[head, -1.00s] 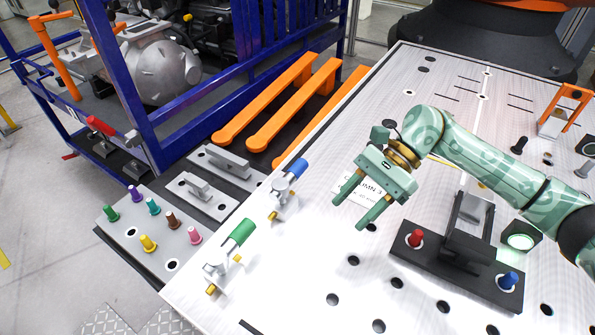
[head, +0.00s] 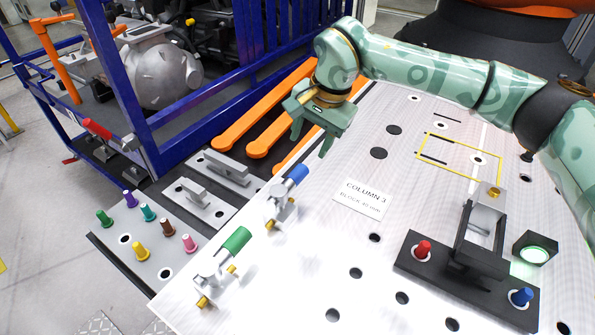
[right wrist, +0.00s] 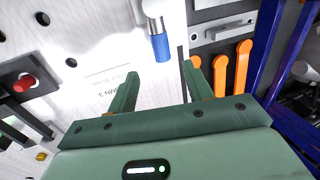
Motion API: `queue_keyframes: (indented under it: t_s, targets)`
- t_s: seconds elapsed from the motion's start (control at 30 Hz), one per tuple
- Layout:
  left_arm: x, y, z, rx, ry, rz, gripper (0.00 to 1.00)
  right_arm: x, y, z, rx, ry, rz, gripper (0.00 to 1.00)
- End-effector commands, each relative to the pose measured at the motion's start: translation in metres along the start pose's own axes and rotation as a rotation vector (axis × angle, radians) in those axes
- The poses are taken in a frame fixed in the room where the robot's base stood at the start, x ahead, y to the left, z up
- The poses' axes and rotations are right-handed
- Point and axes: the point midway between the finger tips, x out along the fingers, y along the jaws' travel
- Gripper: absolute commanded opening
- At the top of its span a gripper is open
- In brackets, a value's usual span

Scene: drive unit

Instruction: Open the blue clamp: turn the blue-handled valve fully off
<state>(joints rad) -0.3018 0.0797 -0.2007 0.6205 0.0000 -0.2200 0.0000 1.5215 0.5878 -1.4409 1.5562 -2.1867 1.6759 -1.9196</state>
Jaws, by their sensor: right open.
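The blue-handled valve (head: 295,176) is a metal toggle clamp with a blue grip at the left edge of the perforated plate, its handle slanting up to the right. My right gripper (head: 309,144) is open and empty, just above and behind the blue handle in the head view. In the right wrist view the blue handle (right wrist: 161,46) points toward the gripper and lies ahead of the two fingers (right wrist: 163,82), apart from them. The clamp's base is partly out of that view. My left gripper does not show.
A green-handled clamp (head: 235,243) stands nearer on the same plate (head: 330,250). A black fixture (head: 470,262) with red and blue knobs stands to the right. Orange bars (head: 265,110) and a blue frame (head: 170,130) lie beyond the plate's left edge. A paper label (head: 361,199) lies mid-plate.

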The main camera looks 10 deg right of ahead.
Motion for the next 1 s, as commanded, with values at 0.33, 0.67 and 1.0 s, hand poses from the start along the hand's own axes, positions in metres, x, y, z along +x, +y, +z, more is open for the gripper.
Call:
queue_keyframes:
  t_s: [0.33, 0.67, 1.0]
  targets:
    - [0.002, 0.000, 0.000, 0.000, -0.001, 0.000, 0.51, 0.086, 0.001, 0.001, 0.001, -0.004, 0.002, 0.51]
    - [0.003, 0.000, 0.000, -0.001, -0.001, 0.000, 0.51, 0.114, 0.000, 0.001, 0.001, -0.002, -0.001, 0.51]
    - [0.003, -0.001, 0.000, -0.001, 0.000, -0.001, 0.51, 0.114, 0.000, 0.001, 0.001, -0.002, -0.001, 0.17]
